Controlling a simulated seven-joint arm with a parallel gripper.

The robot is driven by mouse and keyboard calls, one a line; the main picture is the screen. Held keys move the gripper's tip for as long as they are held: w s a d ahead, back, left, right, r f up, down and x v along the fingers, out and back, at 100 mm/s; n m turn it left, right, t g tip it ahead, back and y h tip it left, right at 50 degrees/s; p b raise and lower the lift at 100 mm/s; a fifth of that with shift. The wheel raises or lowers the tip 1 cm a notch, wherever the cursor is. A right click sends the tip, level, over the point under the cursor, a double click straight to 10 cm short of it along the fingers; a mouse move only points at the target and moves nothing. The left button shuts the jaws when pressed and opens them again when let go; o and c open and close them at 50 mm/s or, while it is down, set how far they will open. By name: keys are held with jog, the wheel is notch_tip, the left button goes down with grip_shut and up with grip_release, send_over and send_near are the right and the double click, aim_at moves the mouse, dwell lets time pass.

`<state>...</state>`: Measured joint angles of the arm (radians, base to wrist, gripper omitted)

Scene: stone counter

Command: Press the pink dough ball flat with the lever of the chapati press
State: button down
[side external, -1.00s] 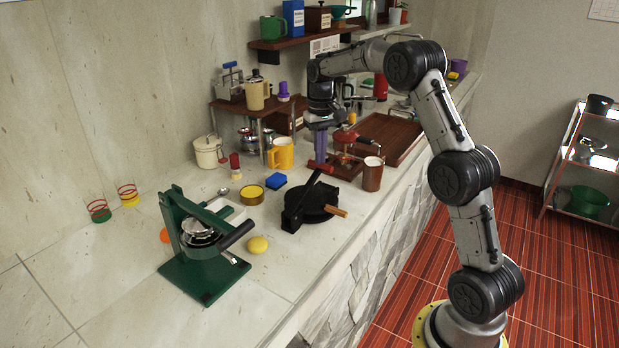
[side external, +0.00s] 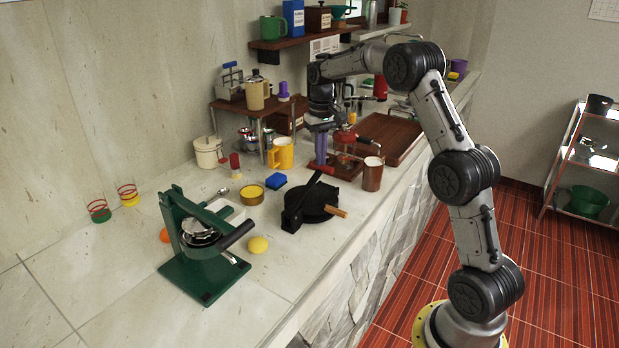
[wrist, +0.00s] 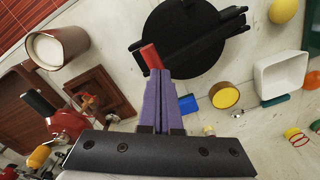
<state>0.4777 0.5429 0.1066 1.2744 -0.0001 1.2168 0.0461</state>
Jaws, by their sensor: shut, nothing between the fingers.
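The black chapati press (side external: 316,205) stands on the counter, its round black plate also showing in the wrist view (wrist: 182,40). My gripper (side external: 320,161) has purple fingers pointing down, shut and empty, close over the red grip. In the wrist view, the fingertips (wrist: 160,74) lie right at the red grip (wrist: 151,57); I cannot tell whether they touch.
A brown mug (side external: 372,175) stands right of the press, and a red-topped machine (side external: 345,145) stands behind. A blue sponge (side external: 276,180), a yellow tin (side external: 252,194) and a green juicer (side external: 205,245) are to the left. The counter in front of the press is clear.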

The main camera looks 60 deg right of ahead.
jog(key=shift+d+f, duration=0.25)
jog(key=shift+f, duration=0.5)
jog(key=shift+d+f, duration=0.2)
jog(key=shift+f, duration=0.5)
jog(key=shift+d+f, duration=0.25)
jog(key=shift+f, duration=0.5)
dwell(3.9)
notch_tip(320, 180, up, 7)
dwell(1.1)
